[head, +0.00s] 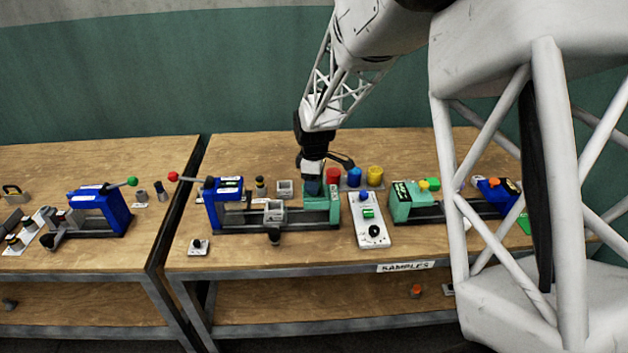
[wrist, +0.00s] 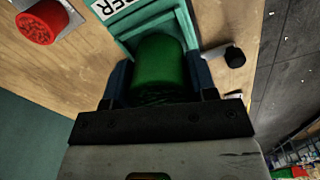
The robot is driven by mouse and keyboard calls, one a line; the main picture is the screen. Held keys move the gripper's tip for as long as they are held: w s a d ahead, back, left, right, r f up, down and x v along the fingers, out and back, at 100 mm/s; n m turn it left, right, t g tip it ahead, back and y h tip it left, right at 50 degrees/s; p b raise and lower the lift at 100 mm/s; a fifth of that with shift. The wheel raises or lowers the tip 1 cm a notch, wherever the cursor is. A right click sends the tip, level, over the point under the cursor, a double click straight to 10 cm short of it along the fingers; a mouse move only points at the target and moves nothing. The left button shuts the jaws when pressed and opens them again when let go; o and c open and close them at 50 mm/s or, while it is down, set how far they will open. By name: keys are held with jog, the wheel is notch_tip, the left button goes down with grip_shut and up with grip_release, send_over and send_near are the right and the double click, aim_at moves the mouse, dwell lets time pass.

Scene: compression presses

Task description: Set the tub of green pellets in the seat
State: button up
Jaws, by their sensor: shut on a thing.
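In the wrist view a green tub (wrist: 158,70) sits between the two dark blue fingers of my gripper (wrist: 160,85), which is shut on it. The tub's far end is at a teal press block (wrist: 128,35) with a white label. I cannot tell whether the tub touches the block. In the head view my gripper (head: 313,184) points down over the teal end block (head: 323,210) of the middle press and hides the tub. I cannot clearly make out the seat.
A white control box (head: 369,228) stands to the right. The press's blue end (head: 224,206) and grey carriage (head: 274,214) lie left. The bench front (head: 330,258) is mostly clear.

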jog(key=shift+f, duration=0.4)
dwell(0.3)
jog(key=o, duration=1)
jog(key=shift+r, duration=3.9)
